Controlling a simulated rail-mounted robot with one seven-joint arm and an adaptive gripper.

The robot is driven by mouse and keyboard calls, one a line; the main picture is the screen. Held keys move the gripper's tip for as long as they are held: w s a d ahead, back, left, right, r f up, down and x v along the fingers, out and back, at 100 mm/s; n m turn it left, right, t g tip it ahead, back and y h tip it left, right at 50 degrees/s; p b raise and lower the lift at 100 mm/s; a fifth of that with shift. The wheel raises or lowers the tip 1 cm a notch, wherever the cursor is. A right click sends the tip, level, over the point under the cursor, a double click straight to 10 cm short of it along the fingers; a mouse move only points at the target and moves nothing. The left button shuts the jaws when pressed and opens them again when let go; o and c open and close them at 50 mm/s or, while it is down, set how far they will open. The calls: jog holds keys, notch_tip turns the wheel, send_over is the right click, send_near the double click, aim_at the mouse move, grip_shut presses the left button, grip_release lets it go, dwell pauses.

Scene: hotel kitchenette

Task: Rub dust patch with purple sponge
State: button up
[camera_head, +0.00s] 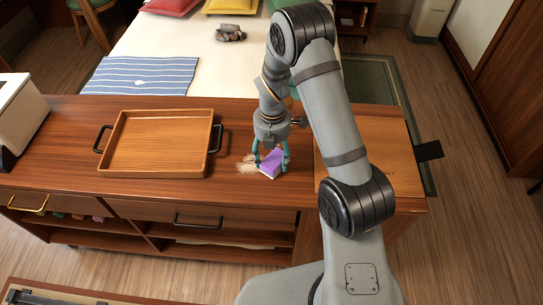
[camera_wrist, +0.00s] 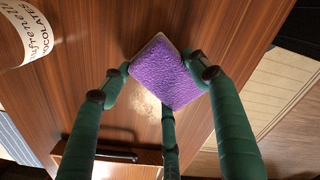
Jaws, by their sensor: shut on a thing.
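The purple sponge (camera_head: 273,161) has a pale layer along its lower edge. My gripper (camera_head: 270,156) is shut on it, with green fingers on its sides. The sponge is at the right edge of the dust patch (camera_head: 246,164), a pale, grainy smear on the wooden counter. In the wrist view the sponge (camera_wrist: 165,76) sits between the fingers, and the dust patch (camera_wrist: 147,108) shows partly below it, behind a finger. I cannot tell whether the sponge touches the counter.
A wooden tray (camera_head: 157,113) with black handles lies left of the patch. A brown item with a white chocolates label (camera_wrist: 38,30) is at the wrist view's upper left. A black drawer handle (camera_head: 197,220) is on the counter front. The counter between tray and patch is clear.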

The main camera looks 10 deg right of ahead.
aim_at(270, 156)
notch_tip(270, 156, up, 2)
jog(key=shift+r+p, duration=0.15)
jog(key=shift+p, duration=0.15)
jog(key=shift+a+r+p, duration=0.25)
jog(key=shift+r+p, duration=0.4)
jog(key=shift+r, duration=0.1)
jog(key=shift+d+r+p, duration=0.1)
jog(key=shift+r+p, duration=1.55)
jog(key=shift+r, duration=0.35)
